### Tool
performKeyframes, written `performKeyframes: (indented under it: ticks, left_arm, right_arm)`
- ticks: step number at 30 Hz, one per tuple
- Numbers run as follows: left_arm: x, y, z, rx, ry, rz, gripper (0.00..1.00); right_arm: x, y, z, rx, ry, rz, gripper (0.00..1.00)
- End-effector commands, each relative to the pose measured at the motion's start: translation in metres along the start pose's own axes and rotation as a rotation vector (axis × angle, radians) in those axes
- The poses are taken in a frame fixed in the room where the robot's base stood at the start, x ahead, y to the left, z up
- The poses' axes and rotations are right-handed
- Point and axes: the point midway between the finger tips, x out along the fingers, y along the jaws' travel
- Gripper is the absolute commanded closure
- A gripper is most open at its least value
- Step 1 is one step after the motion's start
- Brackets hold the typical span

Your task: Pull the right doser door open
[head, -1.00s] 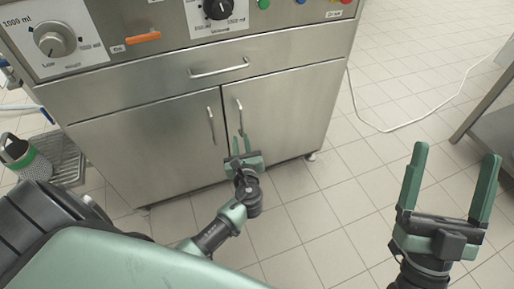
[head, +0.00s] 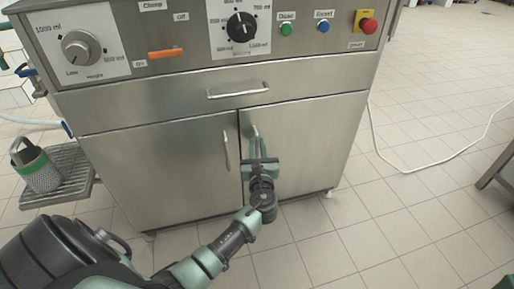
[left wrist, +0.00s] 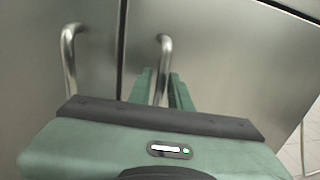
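The right doser door (head: 310,130) is steel and looks closed, with a dark seam along its left edge. Its upright bar handle (head: 254,132) also shows in the left wrist view (left wrist: 166,45). My left gripper (head: 257,145) is at this handle, with its green fingers on either side of the bar. In the left wrist view the fingers (left wrist: 160,80) are a little apart, with the bar's lower part between them; firm contact is not visible. Of my right gripper, only a green bit (head: 507,283) shows in the bottom right corner.
The left door (head: 165,165) with its own handle (head: 226,150) is beside it. A drawer handle (head: 238,90) and control panel with knobs and buttons are above. A grated side tray (head: 70,185) holds a cup (head: 40,172). Tiled floor is clear in front and right.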

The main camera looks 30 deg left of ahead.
Motion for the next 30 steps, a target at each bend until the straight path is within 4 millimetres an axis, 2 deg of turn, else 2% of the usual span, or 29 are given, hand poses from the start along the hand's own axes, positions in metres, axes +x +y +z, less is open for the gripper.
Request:
performKeyframes:
  ticks: [7, 8, 9, 10, 30]
  left_arm:
    - [0.0012, 0.0, 0.0001, 0.0, 0.0, 0.0, 0.81]
    - [0.0012, 0.0, 0.0002, 0.0, 0.0, 0.0, 0.84]
    - [0.0012, 0.0, 0.0001, 0.0, 0.0, 0.0, 0.95]
    - [0.0012, -0.0001, 0.0001, 0.0, 0.0, 0.0, 1.0]
    - [0.0009, 0.0, 0.0, 0.0, 0.0, 0.0, 1.0]
  right_arm:
    - [-0.0002, 0.0, 0.0002, 0.0, -0.001, 0.0, 0.14]
    - [-0.0002, 0.0, 0.0002, 0.0, -0.001, 0.0, 0.14]
    - [-0.0002, 0.0, 0.0003, 0.0, -0.001, 0.0, 0.14]
    - [-0.0002, 0.0, 0.0003, 0.0, -0.001, 0.0, 0.14]
    - [-0.0003, 0.0, 0.0005, 0.0, -0.002, 0.0, 0.14]
